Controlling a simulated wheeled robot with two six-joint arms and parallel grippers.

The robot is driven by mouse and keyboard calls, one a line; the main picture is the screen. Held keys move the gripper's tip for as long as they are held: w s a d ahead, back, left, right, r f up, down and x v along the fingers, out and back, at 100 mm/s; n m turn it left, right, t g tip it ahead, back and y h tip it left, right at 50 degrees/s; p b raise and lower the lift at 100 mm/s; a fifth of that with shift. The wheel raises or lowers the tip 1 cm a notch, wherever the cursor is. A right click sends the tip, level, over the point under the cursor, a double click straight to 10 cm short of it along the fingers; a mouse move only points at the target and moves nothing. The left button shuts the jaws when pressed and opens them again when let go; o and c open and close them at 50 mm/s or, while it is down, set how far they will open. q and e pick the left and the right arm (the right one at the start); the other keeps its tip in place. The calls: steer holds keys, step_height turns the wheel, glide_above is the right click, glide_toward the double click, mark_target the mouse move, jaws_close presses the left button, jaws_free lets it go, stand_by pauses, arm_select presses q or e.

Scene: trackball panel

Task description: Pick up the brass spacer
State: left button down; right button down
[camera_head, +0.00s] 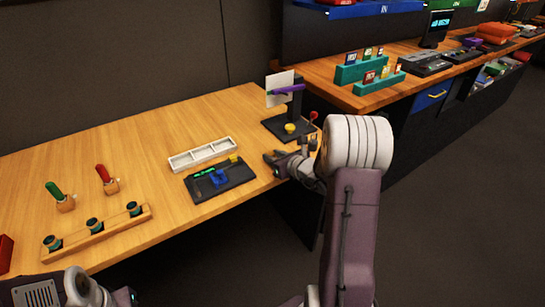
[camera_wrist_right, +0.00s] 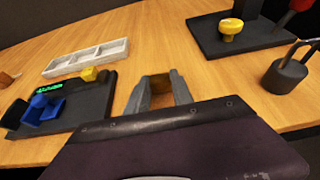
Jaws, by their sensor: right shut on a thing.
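The brass spacer (camera_wrist_right: 157,83) is a small brownish-gold block between the fingertips of my right gripper (camera_wrist_right: 158,88) in the right wrist view. The gripper is shut on it, over bare wood near the table's front edge. Whether the spacer touches the table I cannot tell. In the head view my right gripper (camera_head: 272,160) is just right of the black tray, and the spacer is too small to make out. Part of my left arm shows at the bottom left; its fingers are not in view.
A black tray (camera_head: 240,178) with blue, green and yellow parts lies left of the gripper. A pale three-compartment tray (camera_head: 202,154) sits behind it. A black stand (camera_head: 275,127) with a yellow knob (camera_wrist_right: 230,27) is behind right. A dark cylinder (camera_wrist_right: 284,77) with prongs stands at right.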

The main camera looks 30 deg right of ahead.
step_height(320, 180, up, 4)
steer(key=shift+r+p, duration=0.15)
steer(key=shift+p, duration=0.6)
steer(key=s+d+r+p, duration=0.3)
steer(key=s+d+r, duration=0.3)
steer(key=s+d, duration=0.2)
steer(key=shift+d+r, duration=0.15)
steer(key=shift+r, duration=0.15)
